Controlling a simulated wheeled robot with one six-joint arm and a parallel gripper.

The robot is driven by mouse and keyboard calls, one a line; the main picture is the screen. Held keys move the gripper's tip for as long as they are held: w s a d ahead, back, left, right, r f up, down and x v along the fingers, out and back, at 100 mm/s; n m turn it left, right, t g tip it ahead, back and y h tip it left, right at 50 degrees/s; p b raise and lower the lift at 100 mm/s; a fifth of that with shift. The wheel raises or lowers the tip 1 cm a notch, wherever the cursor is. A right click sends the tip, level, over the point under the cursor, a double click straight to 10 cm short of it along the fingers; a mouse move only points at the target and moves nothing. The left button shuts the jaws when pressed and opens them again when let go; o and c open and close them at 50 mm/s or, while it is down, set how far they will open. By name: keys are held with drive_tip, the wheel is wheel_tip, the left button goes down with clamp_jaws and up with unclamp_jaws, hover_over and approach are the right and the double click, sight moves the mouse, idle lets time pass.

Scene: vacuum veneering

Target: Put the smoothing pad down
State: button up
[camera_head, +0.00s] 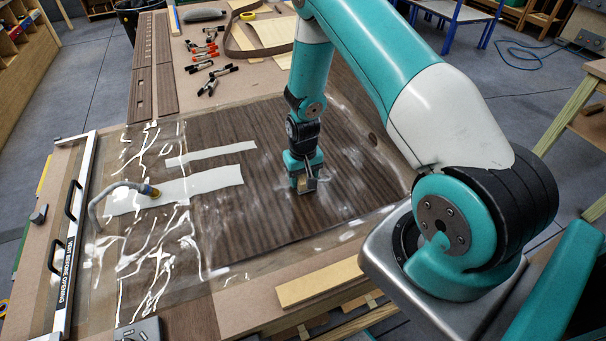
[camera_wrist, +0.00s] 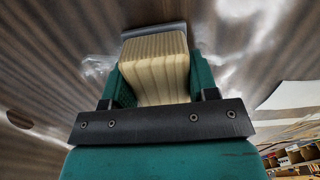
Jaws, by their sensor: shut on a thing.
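My gripper (camera_head: 306,187) is over the dark wood veneer panel (camera_head: 240,215), which lies under clear film on the table. In the wrist view my gripper (camera_wrist: 155,85) is shut on the smoothing pad (camera_wrist: 155,62), a pale ribbed block with a grey strip (camera_wrist: 154,30) at its far end. The pad is low, at or close to the film; I cannot tell whether it touches. In the head view the pad is mostly hidden by the gripper, with only a small brownish part (camera_head: 303,187) showing.
A white bar (camera_head: 75,230) with black handles edges the left. Clamps (camera_head: 205,50), a tape roll (camera_head: 248,16) and a grey oval object (camera_head: 205,14) lie at the back. A light board (camera_head: 318,282) lies in front.

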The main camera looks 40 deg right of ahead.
drive_tip(key=shift+f, duration=0.2)
drive_tip(key=o, duration=1.1)
drive_tip(key=shift+r, duration=0.1)
